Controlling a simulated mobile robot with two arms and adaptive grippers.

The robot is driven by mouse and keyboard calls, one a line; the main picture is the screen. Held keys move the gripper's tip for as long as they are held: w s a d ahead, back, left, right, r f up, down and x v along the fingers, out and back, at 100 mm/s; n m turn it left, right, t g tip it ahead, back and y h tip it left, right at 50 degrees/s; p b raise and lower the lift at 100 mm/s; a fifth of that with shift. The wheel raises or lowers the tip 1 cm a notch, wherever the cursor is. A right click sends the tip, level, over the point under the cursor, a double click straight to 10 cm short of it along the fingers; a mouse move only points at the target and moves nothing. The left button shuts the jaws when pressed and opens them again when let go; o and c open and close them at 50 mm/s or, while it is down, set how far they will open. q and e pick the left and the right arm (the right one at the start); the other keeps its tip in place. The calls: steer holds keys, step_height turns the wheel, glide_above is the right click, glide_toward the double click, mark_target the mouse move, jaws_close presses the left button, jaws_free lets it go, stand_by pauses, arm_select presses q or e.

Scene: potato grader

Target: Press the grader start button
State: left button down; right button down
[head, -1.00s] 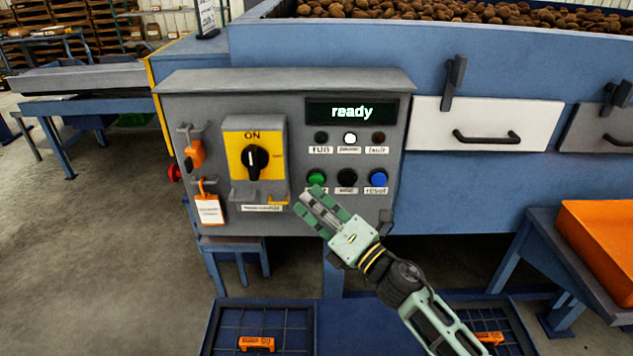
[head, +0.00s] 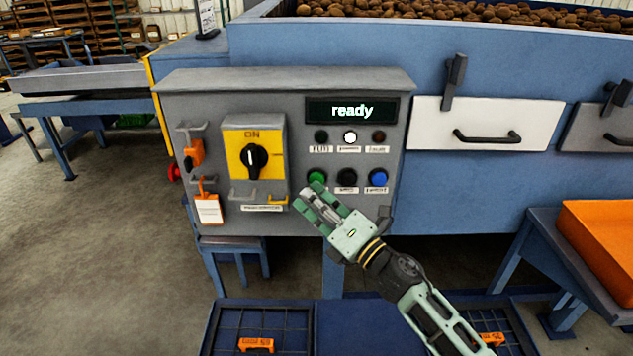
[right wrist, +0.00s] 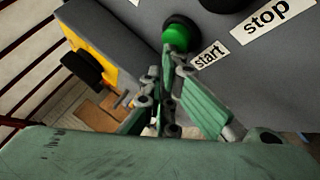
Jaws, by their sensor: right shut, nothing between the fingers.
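The green start button (head: 317,176) is on the grey control panel (head: 225,93), left of a black button (head: 347,177) and a blue button (head: 378,178). In the right wrist view the green button (right wrist: 176,36) stands beside a "start" label (right wrist: 209,56). My right gripper (head: 306,197) is shut and empty, just below the green button in the head view. In the right wrist view its fingertips (right wrist: 172,66) appear just under the button; I cannot tell whether they touch it. The display (head: 352,111) reads "ready" and the white lamp (head: 350,137) is lit. My left gripper is out of view.
A yellow rotary switch (head: 255,137) marked ON sits left on the panel. Orange lockout items (head: 208,209) hang at its left side. A white drawer (head: 487,124) with a black handle is to the right. An orange bin (head: 602,235) stands at the far right.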

steer(key=shift+w, duration=0.35)
steer(key=shift+s+r, duration=0.1)
steer(key=shift+s, duration=0.05)
stand_by(0.4)
steer(key=shift+s, duration=0.8)
steer(key=shift+s+p, duration=0.95)
steer(key=shift+s, duration=1.55)
